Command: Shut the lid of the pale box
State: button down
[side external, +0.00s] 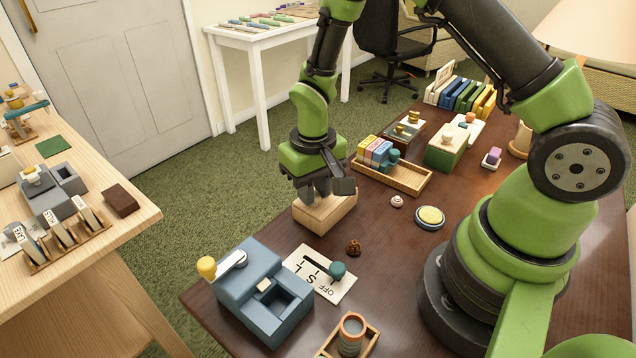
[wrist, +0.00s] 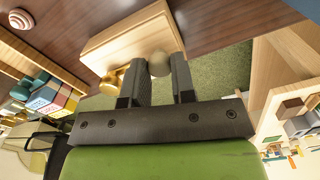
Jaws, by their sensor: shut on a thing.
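The pale wooden box (side external: 322,216) stands near the far edge of the dark table, directly below my gripper (side external: 318,190). In the wrist view, the pale wood (wrist: 125,38) of the box lies just beyond my fingertips. A small round beige knob (wrist: 160,64) sits between the two fingers (wrist: 162,72), which are closed on it. The knob is at the near edge of the pale wood. My fingers and wrist hide part of the box top, and I cannot tell how far the lid is open.
A blue-grey box (side external: 252,300) and a white switch card (side external: 318,275) stand in front. A brown pinecone-like thing (side external: 353,247) and a round yellow-topped disc (side external: 430,217) lie to the right. A wooden tray of coloured blocks (side external: 405,178) stands behind. Green carpet lies beyond the table edge.

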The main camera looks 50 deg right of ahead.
jog(key=c, duration=0.9)
grip_release()
jog(key=shift+c, duration=0.2)
notch_tip(320, 180, up, 10)
jog(key=s+a+r+t+y, duration=0.1)
jog(key=s+r+t, duration=0.6)
jog(key=s+r, duration=0.8)
jog(key=shift+r+m+y, duration=0.3)
jog(key=shift+r+y, duration=0.05)
jog(key=shift+y, duration=0.15)
